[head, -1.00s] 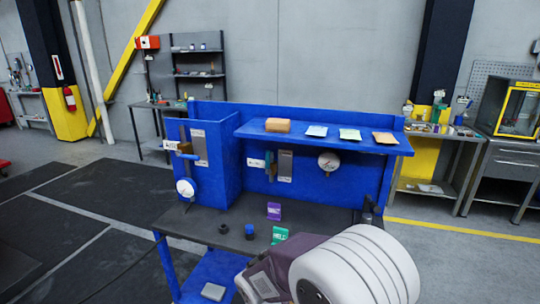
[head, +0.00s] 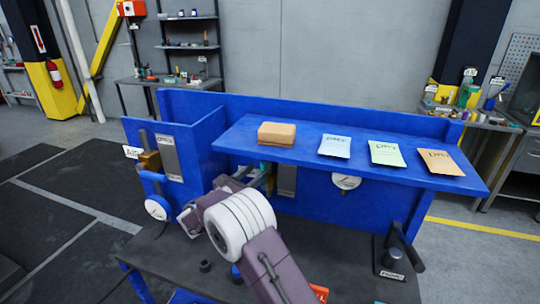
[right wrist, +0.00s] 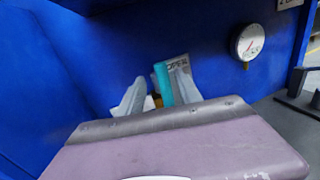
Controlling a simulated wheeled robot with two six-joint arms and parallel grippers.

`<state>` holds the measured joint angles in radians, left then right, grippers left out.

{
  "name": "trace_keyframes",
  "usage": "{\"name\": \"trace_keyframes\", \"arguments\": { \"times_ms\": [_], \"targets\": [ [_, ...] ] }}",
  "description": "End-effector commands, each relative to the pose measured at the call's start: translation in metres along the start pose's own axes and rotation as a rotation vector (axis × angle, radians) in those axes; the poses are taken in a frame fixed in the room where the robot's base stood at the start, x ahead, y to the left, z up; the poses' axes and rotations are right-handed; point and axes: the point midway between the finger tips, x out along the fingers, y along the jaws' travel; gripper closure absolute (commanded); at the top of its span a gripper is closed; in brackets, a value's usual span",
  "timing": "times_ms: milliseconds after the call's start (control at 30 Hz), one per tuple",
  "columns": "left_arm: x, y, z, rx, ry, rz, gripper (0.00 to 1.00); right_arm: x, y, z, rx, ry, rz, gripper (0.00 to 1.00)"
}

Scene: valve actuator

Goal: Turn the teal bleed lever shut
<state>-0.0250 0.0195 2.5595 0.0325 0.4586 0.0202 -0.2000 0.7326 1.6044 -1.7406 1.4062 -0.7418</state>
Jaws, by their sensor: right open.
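The teal bleed lever (right wrist: 162,82) stands out from the blue panel in the right wrist view, beside a plate marked OPEN (right wrist: 178,64). My right gripper (right wrist: 152,84) is open, with its two grey fingers pointing at the panel. The lever lies between the fingers, close to the right-hand one; I cannot tell whether they touch. Part of the lever is hidden by that finger. In the head view, the right gripper (head: 246,176) reaches under the shelf, and only a sliver of the lever (head: 268,180) shows. My left gripper is not in view.
The blue shelf (head: 230,138) overhangs the lever and carries a box and several packets. A blue partition (head: 208,140) stands to the left, and a gauge (head: 347,182) to the right. A dark stand with a handle (head: 390,258) is on the bench at right.

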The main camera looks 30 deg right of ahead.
Motion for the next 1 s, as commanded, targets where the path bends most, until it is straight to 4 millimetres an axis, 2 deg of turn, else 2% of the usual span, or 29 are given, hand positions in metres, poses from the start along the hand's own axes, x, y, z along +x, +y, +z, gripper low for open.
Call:
{"name": "trace_keyframes", "arguments": {
  "times_ms": [133, 233, 500, 700, 1000],
  "targets": [
    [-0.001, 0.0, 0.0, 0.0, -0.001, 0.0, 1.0, -0.004, 0.004, -0.005, -0.012, 0.005, 0.011, 0.59],
    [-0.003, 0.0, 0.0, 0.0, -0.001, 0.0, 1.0, 0.002, 0.003, -0.005, -0.012, 0.005, 0.008, 0.59],
    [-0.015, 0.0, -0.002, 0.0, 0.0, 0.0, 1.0, 0.057, 0.003, -0.004, -0.011, 0.006, 0.006, 0.59],
    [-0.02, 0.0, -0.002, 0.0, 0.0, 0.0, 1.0, 0.083, 0.003, -0.005, -0.01, 0.006, 0.007, 0.59],
    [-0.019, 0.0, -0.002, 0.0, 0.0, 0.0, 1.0, 0.087, 0.004, -0.006, -0.011, 0.007, 0.01, 0.59]
  ]
}}
